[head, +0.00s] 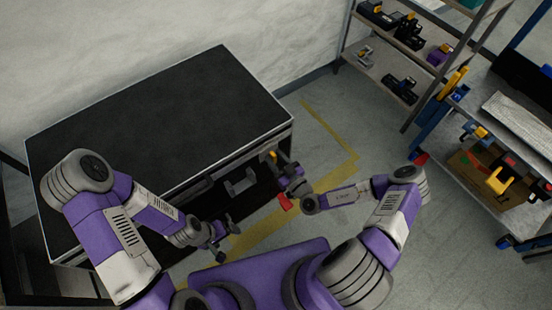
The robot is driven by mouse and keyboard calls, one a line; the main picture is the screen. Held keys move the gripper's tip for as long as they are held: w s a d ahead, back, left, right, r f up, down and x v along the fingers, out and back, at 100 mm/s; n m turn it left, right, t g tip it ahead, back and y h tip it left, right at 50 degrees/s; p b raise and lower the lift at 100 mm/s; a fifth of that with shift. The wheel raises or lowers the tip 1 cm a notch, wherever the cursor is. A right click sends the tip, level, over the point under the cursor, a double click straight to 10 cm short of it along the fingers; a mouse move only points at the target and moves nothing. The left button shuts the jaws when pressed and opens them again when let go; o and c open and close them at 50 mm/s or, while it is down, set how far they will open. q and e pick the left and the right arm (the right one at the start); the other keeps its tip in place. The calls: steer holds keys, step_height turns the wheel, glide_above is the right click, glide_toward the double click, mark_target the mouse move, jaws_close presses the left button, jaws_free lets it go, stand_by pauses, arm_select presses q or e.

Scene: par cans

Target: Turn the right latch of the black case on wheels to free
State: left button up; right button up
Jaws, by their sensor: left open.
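The black case (160,115) stands at the left against the wall, with a flat dark top and pale metal edges. A grey handle (240,184) shows on its front side. My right gripper (281,168) is at the right end of that front, close to a small yellow piece (274,155) that may be the right latch. The gripper covers much of this spot, so I cannot tell whether it touches the latch or how the latch is turned. My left gripper (218,238) is open and empty, low in front of the case and apart from it.
A small red piece (285,203) shows below my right gripper. A shelf (385,75) with tools stands at the back right. A workbench with a cardboard box (480,180) stands at the right. The floor (330,135) with yellow tape between them is clear.

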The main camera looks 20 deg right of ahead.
jaws_close()
steer(key=n+p, duration=0.2)
steer(key=shift+a+r+p, duration=0.15)
steer(key=shift+r+p, duration=0.05)
steer(key=shift+p, duration=0.15)
steer(key=n+p, duration=0.2)
steer(key=n, duration=0.1)
steer(key=n+p, duration=0.1)
steer(key=shift+s+a+f+n, duration=0.15)
steer(key=shift+a+n, duration=0.15)
steer(key=shift+n, duration=0.1)
steer(key=n+p, duration=0.1)
steer(key=n, duration=0.1)
steer(key=shift+a+f+n+p, duration=0.1)
steer(key=shift+n+p, duration=0.3)
steer(key=n, duration=0.1)
steer(key=n+p, duration=0.1)
steer(key=n, duration=0.1)
steer(key=shift+a+f+n+p, duration=0.15)
steer(key=shift+f+n+p, duration=0.1)
steer(key=shift+n+p, duration=0.05)
steer(key=n, duration=0.2)
steer(key=n+p, duration=0.1)
steer(key=n, duration=0.1)
steer(key=shift+f+n+p, duration=0.3)
steer(key=shift+f, duration=0.05)
